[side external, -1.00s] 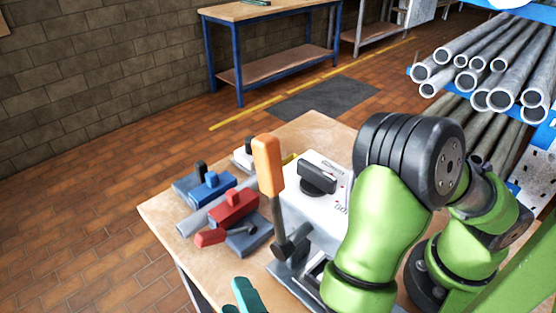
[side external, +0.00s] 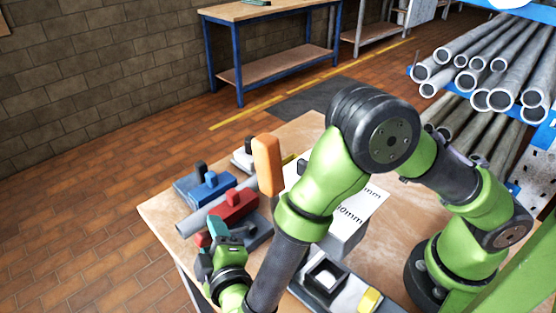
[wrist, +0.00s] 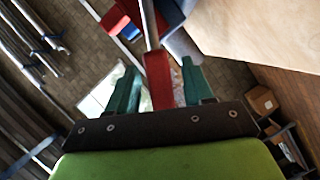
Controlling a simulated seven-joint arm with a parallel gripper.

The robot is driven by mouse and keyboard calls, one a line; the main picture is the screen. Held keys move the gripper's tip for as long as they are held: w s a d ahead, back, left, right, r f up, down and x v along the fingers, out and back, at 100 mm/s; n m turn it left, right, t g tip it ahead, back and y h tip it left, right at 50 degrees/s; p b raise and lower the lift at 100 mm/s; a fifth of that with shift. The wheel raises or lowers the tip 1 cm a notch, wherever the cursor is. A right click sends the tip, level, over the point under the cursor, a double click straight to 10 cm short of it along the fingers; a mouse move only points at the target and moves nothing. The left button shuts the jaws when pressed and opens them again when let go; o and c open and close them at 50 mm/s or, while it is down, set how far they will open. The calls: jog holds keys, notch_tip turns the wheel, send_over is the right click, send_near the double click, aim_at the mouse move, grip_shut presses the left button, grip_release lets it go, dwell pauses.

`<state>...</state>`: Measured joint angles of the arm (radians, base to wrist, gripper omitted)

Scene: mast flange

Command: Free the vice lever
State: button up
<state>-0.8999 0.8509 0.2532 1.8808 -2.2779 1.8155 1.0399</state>
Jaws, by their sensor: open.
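The red-handled lever (wrist: 158,78) runs from a thin metal rod in the wrist view, with its handle between the two teal fingers of my gripper (wrist: 160,66). My gripper is open, with a gap showing on both sides of the handle. In the side view my gripper (side external: 218,228) is at the near-left edge of the bench, in front of the red vice block (side external: 235,204), and hides most of the lever handle. The red block sits on a grey pipe (side external: 192,220), beside a blue block (side external: 212,187).
An upright orange handle (side external: 267,165) stands close to my forearm. A white box with printed markings (side external: 348,225) is partly hidden behind my arm. A yellow piece (side external: 369,299) lies on a grey base at the front. The wooden bench (side external: 160,208) has bare surface at its left.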

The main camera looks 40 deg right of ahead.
jog(key=shift+w, duration=0.25)
grip_shut()
jog(key=shift+d+r+m+g+y, duration=0.3)
jog(key=shift+d+r+m+y, duration=0.4)
jog(key=shift+d+r+m, duration=0.45)
jog(key=shift+d+r+m+y, duration=0.3)
jog(key=shift+r+m, duration=0.1)
jog(key=shift+m, duration=0.15)
